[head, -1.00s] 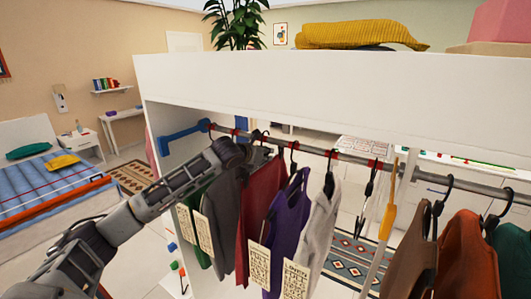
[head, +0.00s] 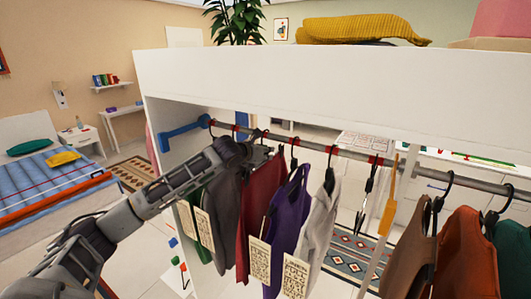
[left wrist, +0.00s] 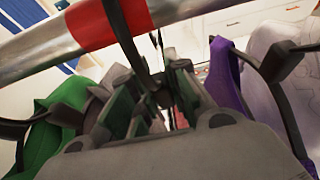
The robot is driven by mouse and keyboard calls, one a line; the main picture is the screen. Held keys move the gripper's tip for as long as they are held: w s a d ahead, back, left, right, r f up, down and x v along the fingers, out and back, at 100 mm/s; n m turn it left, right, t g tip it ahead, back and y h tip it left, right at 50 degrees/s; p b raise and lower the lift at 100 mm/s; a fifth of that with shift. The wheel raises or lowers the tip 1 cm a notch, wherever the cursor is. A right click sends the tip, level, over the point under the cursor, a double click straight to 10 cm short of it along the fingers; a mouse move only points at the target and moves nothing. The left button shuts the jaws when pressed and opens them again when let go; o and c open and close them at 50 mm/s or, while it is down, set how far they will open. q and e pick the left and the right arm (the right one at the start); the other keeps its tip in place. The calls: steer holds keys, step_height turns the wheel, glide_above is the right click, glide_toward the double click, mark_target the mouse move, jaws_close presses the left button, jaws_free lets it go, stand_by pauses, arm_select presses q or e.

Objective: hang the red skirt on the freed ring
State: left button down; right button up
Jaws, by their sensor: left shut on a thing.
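The dark red garment, the red skirt (head: 259,200), hangs below the rail between a grey garment (head: 226,215) and a purple one (head: 289,210). My left gripper (head: 266,154) is just under the rail above the skirt, shut on a dark hanger that appears to be the skirt's. In the left wrist view the left gripper (left wrist: 160,85) has the black hanger hook (left wrist: 130,45) rising between its fingers, close beside a red ring (left wrist: 108,22) on the rail. Only a sliver of red cloth shows there. Whether the hook rests on the rail is unclear. My right gripper is out of view.
The rail (head: 410,168) carries several red rings. Green and white garments (head: 318,225) hang close on either side. A bare dark hanger (head: 366,202) and an orange strip (head: 389,205) hang further right, before brown and rust garments (head: 465,250). The white top panel (head: 330,95) is above.

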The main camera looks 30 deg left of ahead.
arm_select(q)
steer(key=shift+f, duration=0.35)
stand_by(0.4)
steer(key=c, duration=1.3)
jaws_free()
steer(key=shift+v, duration=5.4)
steer(key=shift+s+r, duration=0.25)
steer(key=shift+s, duration=0.3)
